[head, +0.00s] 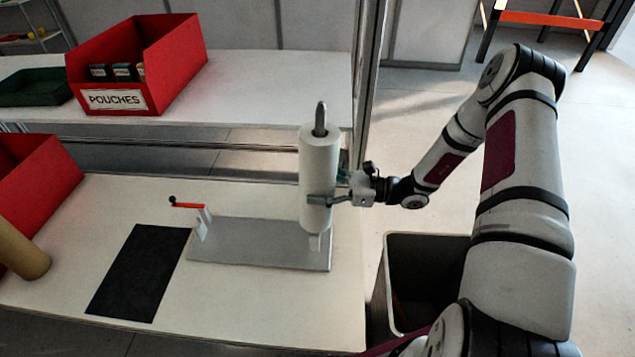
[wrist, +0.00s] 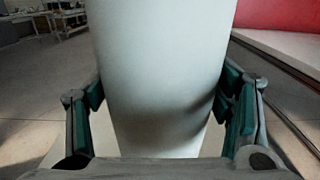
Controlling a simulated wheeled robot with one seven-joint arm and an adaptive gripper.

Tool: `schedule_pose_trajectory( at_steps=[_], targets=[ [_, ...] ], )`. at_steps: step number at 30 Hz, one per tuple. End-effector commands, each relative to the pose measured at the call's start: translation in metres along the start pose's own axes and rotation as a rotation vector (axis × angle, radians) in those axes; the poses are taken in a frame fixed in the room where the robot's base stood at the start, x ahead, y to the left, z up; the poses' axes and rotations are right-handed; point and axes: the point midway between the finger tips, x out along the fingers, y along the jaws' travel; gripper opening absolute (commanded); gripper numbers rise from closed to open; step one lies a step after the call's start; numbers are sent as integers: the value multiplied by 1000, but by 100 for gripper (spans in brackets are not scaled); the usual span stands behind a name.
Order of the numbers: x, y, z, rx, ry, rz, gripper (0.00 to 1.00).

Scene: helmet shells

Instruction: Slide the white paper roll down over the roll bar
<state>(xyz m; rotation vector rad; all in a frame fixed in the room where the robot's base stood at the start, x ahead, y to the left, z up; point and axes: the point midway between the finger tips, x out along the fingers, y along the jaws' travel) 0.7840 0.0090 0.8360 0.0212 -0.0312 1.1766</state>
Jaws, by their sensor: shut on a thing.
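The white paper roll (head: 319,165) stands upright above the right part of a grey base plate (head: 260,243). The rounded grey tip of the roll bar (head: 320,118) sticks out of the top of the roll, so the roll is around the bar. A short light piece shows below the roll's lower end, which looks a little above the plate. My gripper (head: 330,199) is shut on the roll's lower half from the right. In the wrist view the roll (wrist: 162,70) fills the middle, with a teal pad on each side of it.
A lever with a red-orange handle (head: 188,205) stands at the plate's left end. A black mat (head: 140,272) lies left of it. A brown cardboard tube (head: 20,251) and a red bin (head: 40,180) are at far left. A POUCHES bin (head: 140,65) stands behind. An open dark bin (head: 408,255) stands right of the table.

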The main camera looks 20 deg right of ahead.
Motion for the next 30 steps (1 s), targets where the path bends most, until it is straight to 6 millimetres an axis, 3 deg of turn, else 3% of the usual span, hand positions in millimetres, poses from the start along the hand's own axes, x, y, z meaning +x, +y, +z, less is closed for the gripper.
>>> schedule_pose_trajectory(
  at_steps=[11,12,15,26,30],
  targets=[
    [0,0,0,-1,-4,1,12],
    [0,0,0,-1,-4,1,78],
    [0,0,0,-1,-3,0,97],
    [-2,0,-2,1,2,-1,97],
    [-14,-1,-2,0,2,-3,97]
  ],
)
